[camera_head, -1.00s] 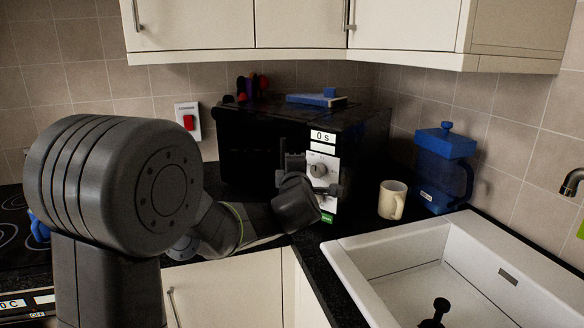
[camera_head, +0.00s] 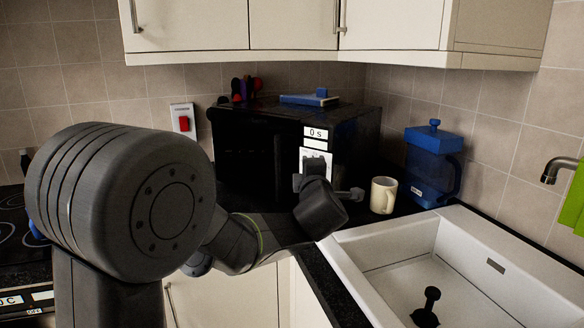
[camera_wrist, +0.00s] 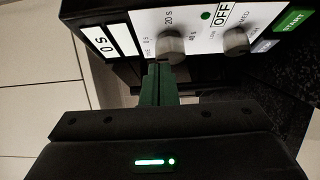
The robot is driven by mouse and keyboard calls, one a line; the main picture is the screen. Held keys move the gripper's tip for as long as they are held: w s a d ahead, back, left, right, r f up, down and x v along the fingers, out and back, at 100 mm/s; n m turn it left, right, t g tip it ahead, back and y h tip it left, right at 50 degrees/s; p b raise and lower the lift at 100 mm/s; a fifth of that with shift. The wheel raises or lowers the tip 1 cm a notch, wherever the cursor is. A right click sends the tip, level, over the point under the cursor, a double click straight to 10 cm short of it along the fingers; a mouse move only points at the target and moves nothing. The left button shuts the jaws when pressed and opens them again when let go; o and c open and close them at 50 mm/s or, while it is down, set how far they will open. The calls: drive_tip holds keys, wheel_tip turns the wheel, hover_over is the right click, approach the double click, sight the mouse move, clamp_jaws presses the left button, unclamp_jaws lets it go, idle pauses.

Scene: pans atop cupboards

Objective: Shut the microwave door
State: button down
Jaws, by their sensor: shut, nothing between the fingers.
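The black microwave (camera_head: 350,130) stands in the counter corner. Its dark door (camera_head: 243,150) looks flush, or nearly so, with the front; a small gap cannot be ruled out. The white control panel (camera_head: 315,142) reads "0 s" and is right of the door. My gripper (camera_head: 316,170) is in front of the panel's lower part and hides it. In the wrist view its fingers (camera_wrist: 158,86) are together and empty, close to the panel's knob (camera_wrist: 170,46). Whether they touch the panel cannot be told. The door is not clearly visible in the wrist view.
A cream mug (camera_head: 383,195) and a blue jug (camera_head: 432,165) stand right of the microwave. A white sink (camera_head: 385,240) is at the front right. A blue item (camera_head: 310,99) lies on the microwave. Wall cupboards (camera_head: 290,25) hang above.

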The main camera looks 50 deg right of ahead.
drive_tip(key=shift+s+d+f, duration=0.1)
drive_tip(key=shift+s+d, duration=0.1)
drive_tip(key=shift+s, duration=0.25)
drive_tip(key=shift+s+d, duration=0.2)
drive_tip(key=shift+s, duration=0.25)
